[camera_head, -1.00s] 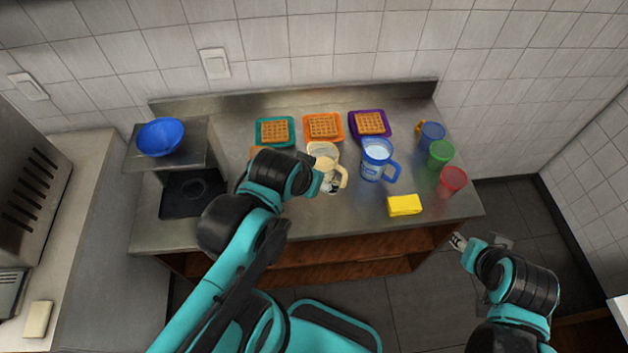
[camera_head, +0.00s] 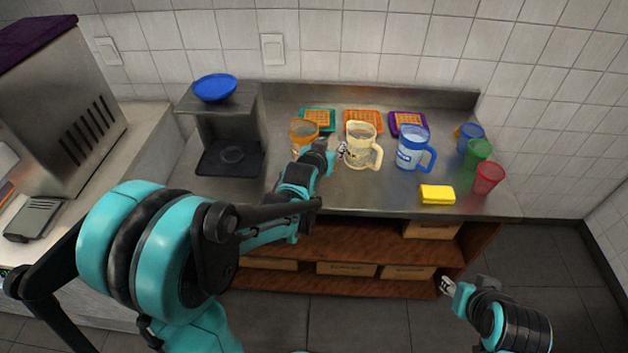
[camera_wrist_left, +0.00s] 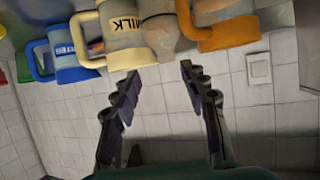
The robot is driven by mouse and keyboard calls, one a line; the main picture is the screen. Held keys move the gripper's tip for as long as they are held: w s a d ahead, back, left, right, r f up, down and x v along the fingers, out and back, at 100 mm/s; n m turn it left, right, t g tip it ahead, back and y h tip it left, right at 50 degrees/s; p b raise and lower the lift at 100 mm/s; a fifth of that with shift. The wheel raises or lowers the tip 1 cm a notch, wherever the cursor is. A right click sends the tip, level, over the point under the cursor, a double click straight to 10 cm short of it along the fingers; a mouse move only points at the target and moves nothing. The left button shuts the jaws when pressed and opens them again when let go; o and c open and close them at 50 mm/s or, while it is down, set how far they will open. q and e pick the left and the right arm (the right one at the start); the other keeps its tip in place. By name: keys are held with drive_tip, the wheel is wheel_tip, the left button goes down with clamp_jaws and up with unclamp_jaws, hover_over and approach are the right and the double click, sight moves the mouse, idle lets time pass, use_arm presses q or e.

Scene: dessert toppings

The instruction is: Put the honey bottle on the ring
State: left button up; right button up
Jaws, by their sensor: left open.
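No honey label is readable. An orange handled jug (camera_head: 303,133) stands at the back left of the counter, partly behind my left arm; it also shows in the left wrist view (camera_wrist_left: 225,35). A cream jug marked MILK (camera_head: 361,148) stands right of it. A pale rounded thing (camera_wrist_left: 160,36) shows between these jugs in the left wrist view; I cannot tell what it is. A faint ring (camera_head: 232,154) lies on the dark base of the steel stand. My left gripper (camera_head: 340,149) is open and empty, close to the cream jug. My right gripper (camera_head: 447,287) is low, away from the counter.
A blue jug (camera_head: 411,150), yellow sponge (camera_head: 437,195) and blue, green and red cups (camera_head: 488,178) stand to the right. Waffles lie on coloured plates (camera_head: 407,123) at the back. A blue bowl (camera_head: 214,87) tops the steel stand (camera_head: 228,120). The front middle counter is clear.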

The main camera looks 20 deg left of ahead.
sight(333, 141)
use_arm(q)
drive_tip(key=shift+w+a+f, duration=0.35)
drive_tip(key=shift+w+f, duration=0.15)
drive_tip(key=shift+f, duration=0.15)
drive_tip(key=shift+b+x, duration=0.45)
drive_tip(key=shift+x, duration=0.6)
drive_tip(key=b+x, duration=0.2)
drive_tip(key=x, duration=0.3)
drive_tip(key=shift+w+a, duration=0.15)
drive_tip(key=shift+a, duration=0.05)
drive_tip(key=shift+r, duration=0.1)
drive_tip(key=shift+c, duration=1.3)
drive_tip(key=shift+s, duration=0.2)
clamp_jaws()
